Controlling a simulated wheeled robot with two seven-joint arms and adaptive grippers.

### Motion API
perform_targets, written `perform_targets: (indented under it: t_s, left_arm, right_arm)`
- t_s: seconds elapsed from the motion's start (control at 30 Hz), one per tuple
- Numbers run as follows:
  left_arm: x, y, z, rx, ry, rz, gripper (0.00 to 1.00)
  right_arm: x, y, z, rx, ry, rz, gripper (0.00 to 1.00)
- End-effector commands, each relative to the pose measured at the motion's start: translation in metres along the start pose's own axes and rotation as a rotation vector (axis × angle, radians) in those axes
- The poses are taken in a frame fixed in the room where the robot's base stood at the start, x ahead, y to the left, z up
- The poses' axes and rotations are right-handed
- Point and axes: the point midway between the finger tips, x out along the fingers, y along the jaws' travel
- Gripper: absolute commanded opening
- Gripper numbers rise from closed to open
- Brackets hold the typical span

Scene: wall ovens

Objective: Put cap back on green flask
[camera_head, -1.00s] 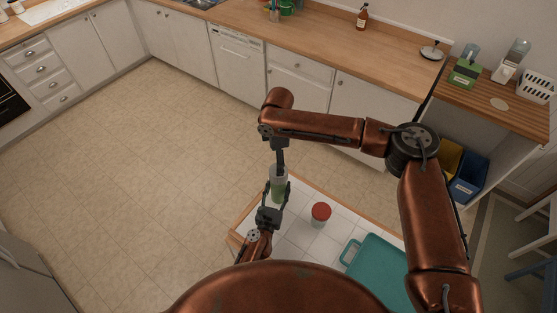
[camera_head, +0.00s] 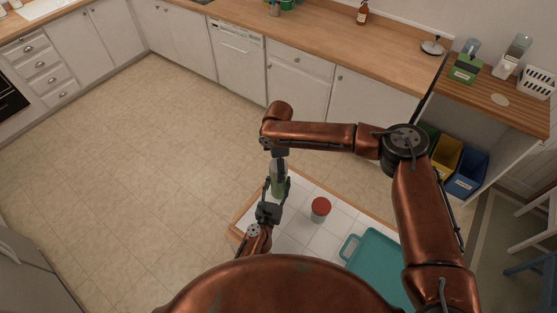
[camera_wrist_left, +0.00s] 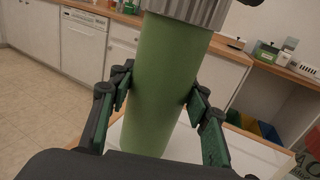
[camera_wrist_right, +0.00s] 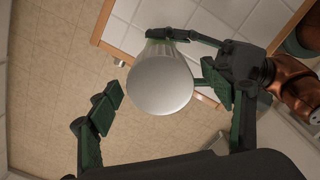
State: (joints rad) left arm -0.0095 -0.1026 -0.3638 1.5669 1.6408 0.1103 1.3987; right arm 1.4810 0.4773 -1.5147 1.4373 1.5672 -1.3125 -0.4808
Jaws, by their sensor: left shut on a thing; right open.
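The green flask (camera_head: 278,188) stands upright above the tiled table, and my left gripper (camera_head: 277,192) is shut around its body. In the left wrist view the green body (camera_wrist_left: 165,80) fills the space between the fingers, with a ribbed silver cap (camera_wrist_left: 190,8) at its top. The right wrist view shows the cap's smooth domed top (camera_wrist_right: 160,82) over the flask's top; whether it is fully seated cannot be told. My right gripper (camera_wrist_right: 168,90) is open above the cap, with a finger on each side and gaps to it.
A red-lidded jar (camera_head: 320,209) stands on the white tiled table (camera_head: 300,238), right of the flask. A teal tray (camera_head: 380,268) lies further right. Wooden counters (camera_head: 340,38) run along the back. Open floor lies to the left.

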Motion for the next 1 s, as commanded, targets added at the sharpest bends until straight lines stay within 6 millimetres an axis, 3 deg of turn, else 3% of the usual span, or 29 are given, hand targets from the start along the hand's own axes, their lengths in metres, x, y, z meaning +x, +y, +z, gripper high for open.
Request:
perform_targets:
  t_s: [0.13,0.47,1.0]
  left_arm:
    - [0.0001,-0.0003,0.0002,0.0,0.0,0.0,0.0]
    - [0.0001,-0.0003,0.0001,0.0,0.0,0.0,0.0]
    - [0.0001,-0.0003,0.0002,0.0,0.0,-0.001,0.0]
  right_arm:
    - [0.0105,0.0,0.0005,0.001,-0.001,0.0,0.73]
    - [0.0127,0.0001,0.0002,0.001,0.0,0.0,0.73]
    - [0.0124,0.0002,0.0002,0.001,0.0,0.001,0.36]
